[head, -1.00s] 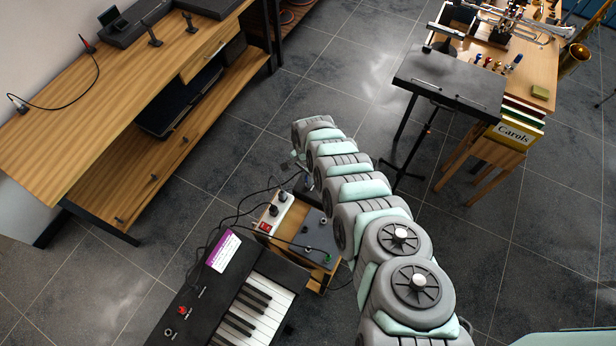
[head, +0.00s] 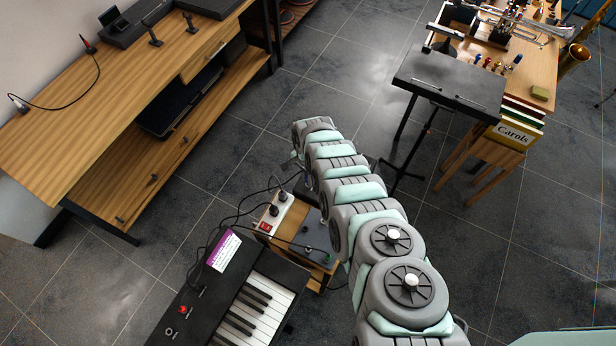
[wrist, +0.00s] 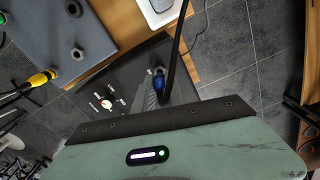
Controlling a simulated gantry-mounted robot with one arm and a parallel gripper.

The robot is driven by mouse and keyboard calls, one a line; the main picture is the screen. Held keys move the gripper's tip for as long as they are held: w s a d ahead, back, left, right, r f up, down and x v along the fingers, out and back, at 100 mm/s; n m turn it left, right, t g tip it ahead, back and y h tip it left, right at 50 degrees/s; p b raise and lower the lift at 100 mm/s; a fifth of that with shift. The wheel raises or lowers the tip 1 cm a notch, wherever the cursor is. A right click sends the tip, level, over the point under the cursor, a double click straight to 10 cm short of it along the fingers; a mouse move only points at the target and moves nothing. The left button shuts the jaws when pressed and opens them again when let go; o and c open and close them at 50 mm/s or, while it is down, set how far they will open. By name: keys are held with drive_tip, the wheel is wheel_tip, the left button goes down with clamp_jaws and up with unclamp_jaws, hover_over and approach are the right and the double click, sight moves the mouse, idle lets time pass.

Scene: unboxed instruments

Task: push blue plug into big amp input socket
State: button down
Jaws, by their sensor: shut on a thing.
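The blue plug (wrist: 158,82) shows in the wrist view just beyond the edge of my gripper's body, with a thick black cable running up from it. My gripper (wrist: 157,94) is shut on the plug; its fingertips are mostly hidden. The plug is over or against a dark panel (wrist: 118,90) with white labels and a pale knob. I cannot tell whether this is the big amp, nor whether the plug is touching a socket. In the head view my arm hides the gripper and the plug.
In the wrist view, a grey box (wrist: 52,35) with round sockets lies upper left, with a yellow plug (wrist: 40,78) near it. In the head view, a white power strip (head: 273,213) and a keyboard (head: 240,300) are left of my arm. A music stand (head: 450,82) is right.

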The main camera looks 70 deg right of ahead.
drive_tip(key=shift+f+b, duration=0.85)
drive_tip(key=shift+f, duration=0.25)
idle(0.6)
drive_tip(key=c, duration=1.3)
unclamp_jaws()
drive_tip(key=shift+r, duration=0.1)
wheel_tip(320, 180, up, 3)
drive_tip(key=p, duration=0.2)
drive_tip(key=shift+r+p, duration=0.2)
drive_tip(key=shift+p, duration=0.2)
drive_tip(key=shift+w+r, duration=0.1)
drive_tip(key=shift+r, duration=0.1)
drive_tip(key=shift+r+b, duration=0.4)
drive_tip(key=shift+r, duration=3)
